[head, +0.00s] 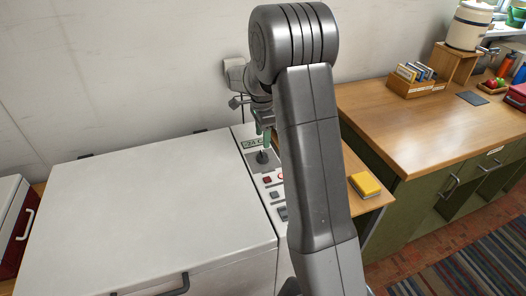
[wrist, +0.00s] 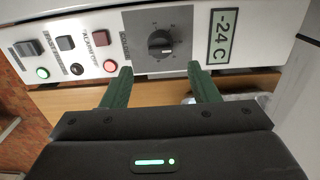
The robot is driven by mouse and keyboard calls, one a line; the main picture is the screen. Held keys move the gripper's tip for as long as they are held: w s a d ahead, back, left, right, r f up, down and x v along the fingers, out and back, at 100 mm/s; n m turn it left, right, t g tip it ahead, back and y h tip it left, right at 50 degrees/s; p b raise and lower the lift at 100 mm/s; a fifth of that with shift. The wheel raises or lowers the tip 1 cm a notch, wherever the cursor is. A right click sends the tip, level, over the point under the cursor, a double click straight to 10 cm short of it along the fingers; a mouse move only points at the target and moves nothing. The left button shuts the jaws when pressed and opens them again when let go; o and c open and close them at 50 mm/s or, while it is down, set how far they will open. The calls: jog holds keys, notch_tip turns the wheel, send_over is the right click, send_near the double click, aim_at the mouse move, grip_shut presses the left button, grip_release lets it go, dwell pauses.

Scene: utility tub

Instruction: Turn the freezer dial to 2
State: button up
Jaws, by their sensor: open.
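The freezer dial (wrist: 160,43) is a dark round knob on a grey square plate in the wrist view. Its scale marks are too small to read, and I cannot tell which number it points to. In the head view the dial (head: 262,157) sits on the control strip right of the white freezer lid (head: 150,195). My gripper (wrist: 160,72) is open, its two green fingers on either side of the dial's line and short of it in the picture. Nothing is between them. In the head view my gripper (head: 264,134) is partly hidden by my arm.
A display (wrist: 222,38) reading -24 C sits beside the dial. Several buttons and lamps, including a red one (wrist: 101,39), line the same strip. A wooden counter (head: 430,125) stands beyond.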

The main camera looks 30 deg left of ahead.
aim_at(263, 152)
notch_tip(263, 152, down, 8)
jog(key=shift+f+p, duration=0.1)
jog(key=shift+p, duration=0.3)
jog(key=shift+c, duration=0.2)
jog(key=c, duration=0.9)
